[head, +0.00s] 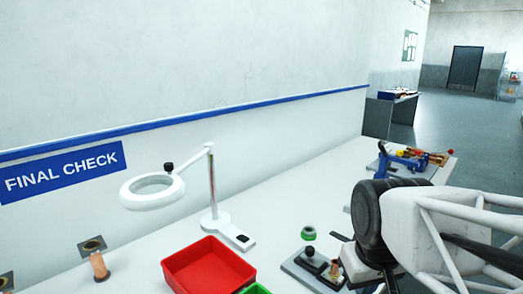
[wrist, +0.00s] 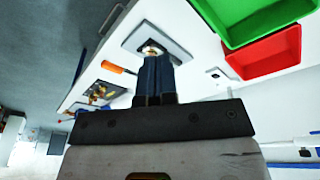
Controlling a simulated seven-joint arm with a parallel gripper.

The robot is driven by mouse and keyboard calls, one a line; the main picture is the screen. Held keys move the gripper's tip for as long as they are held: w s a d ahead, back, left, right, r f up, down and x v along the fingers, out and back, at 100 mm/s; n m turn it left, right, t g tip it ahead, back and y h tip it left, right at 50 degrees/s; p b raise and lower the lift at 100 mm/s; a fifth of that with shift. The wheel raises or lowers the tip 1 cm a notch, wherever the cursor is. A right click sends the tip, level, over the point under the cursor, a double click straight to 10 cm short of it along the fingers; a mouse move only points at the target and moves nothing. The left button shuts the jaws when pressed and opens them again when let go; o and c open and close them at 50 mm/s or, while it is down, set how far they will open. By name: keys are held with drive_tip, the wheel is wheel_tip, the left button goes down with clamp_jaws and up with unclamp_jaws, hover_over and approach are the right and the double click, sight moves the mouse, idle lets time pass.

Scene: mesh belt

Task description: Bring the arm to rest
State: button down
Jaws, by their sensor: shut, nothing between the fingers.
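My gripper (wrist: 153,60) shows in the wrist view with its two dark fingers together and nothing between them. The fingertips point at a grey plate (wrist: 128,42) with a small copper-coloured part, and overlap it in the picture; I cannot tell the gap. In the head view my arm comes in from the right over the bench (head: 290,190). The fingertips are hidden or cut off there. The grey plate (head: 300,277) shows just left of my arm, with a black knob (head: 310,254) and a copper part (head: 334,268) on it.
A red bin (head: 205,268) and a green bin (head: 257,289) stand left of the plate. A white ring lamp (head: 152,190) stands near the wall. A blue vise (head: 398,160) and tools sit at the far end.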

drive_tip(key=s+f+m, duration=0.2)
drive_tip(key=s, duration=0.1)
drive_tip(key=shift+s+d+f, duration=0.15)
drive_tip(key=shift+s+d, duration=0.1)
drive_tip(key=shift+d, duration=0.15)
drive_tip(key=shift+w, duration=0.1)
drive_tip(key=w+a+r+n+g, duration=0.1)
drive_tip(key=w+a+n, duration=0.25)
drive_tip(key=w, duration=0.35)
drive_tip(key=w+a+r+n, duration=0.2)
drive_tip(key=w+n, duration=0.3)
drive_tip(key=w, duration=0.3)
drive_tip(key=w+a+r+n+g, duration=0.1)
drive_tip(key=w+a+n, duration=0.25)
drive_tip(key=w, duration=0.35)
drive_tip(key=w+a+f+n, duration=0.4)
drive_tip(key=w+a+n, duration=0.3)
drive_tip(key=w, duration=0.4)
drive_tip(key=w+a+f+n+g+h, duration=0.1)
drive_tip(key=w+a+f+n, duration=0.3)
drive_tip(key=w+a+n, duration=0.4)
drive_tip(key=w+a, duration=0.1)
drive_tip(key=w, duration=0.2)
drive_tip(key=shift+w+a+g, duration=0.3)
drive_tip(key=shift+w+a, duration=0.05)
drive_tip(key=shift+a, duration=0.05)
